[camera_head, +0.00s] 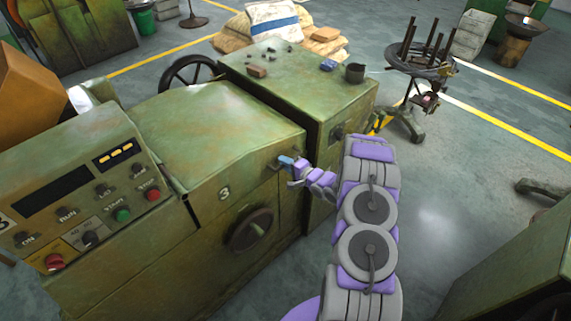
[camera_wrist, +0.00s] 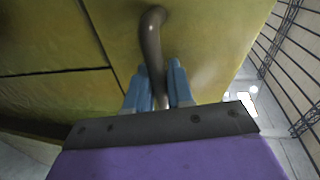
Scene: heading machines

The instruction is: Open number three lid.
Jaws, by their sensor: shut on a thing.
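The number three lid (camera_head: 215,135) is a worn green sloping cover on a green machine, with a "3" on its front. It looks closed in the head view. A handle sits near its right front corner; in the wrist view the handle (camera_wrist: 152,45) is a bent grey-brown bar on a yellow-green surface. My gripper (camera_head: 287,162) is at that corner. In the wrist view its two blue fingers (camera_wrist: 160,88) stand on either side of the bar and are shut on it. In the head view the gripper largely hides the handle.
A control panel (camera_head: 85,195) with buttons is left of the lid. A black handwheel (camera_head: 251,230) is on the machine front below it. A taller green box (camera_head: 300,85) with small parts on top stands to the right. Grey floor (camera_head: 450,190) is open at right.

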